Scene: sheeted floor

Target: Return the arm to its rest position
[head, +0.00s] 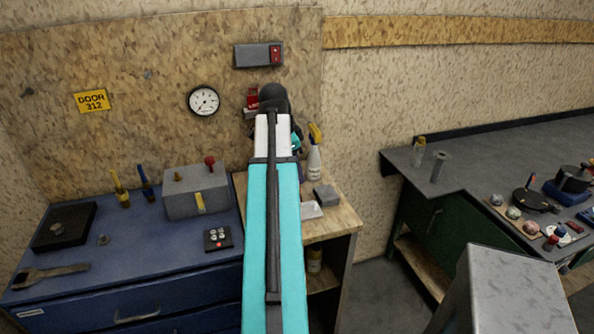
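My arm (272,240) rises from the bottom middle of the head view, cyan with a white upper section and a dark joint at its far end. It stretches toward the wall above the small wooden-topped stand. A bit of cyan and dark wrist shows just right of the white section. My gripper's fingers are hidden behind the arm, so I cannot see whether they hold anything.
A blue workbench (150,243) at left bears a grey box (196,192), screwdrivers and a brush. A spray bottle (314,160) stands on the wooden-topped stand (335,218). A cluttered dark bench (470,160) is at right. A grey block (515,290) is at lower right.

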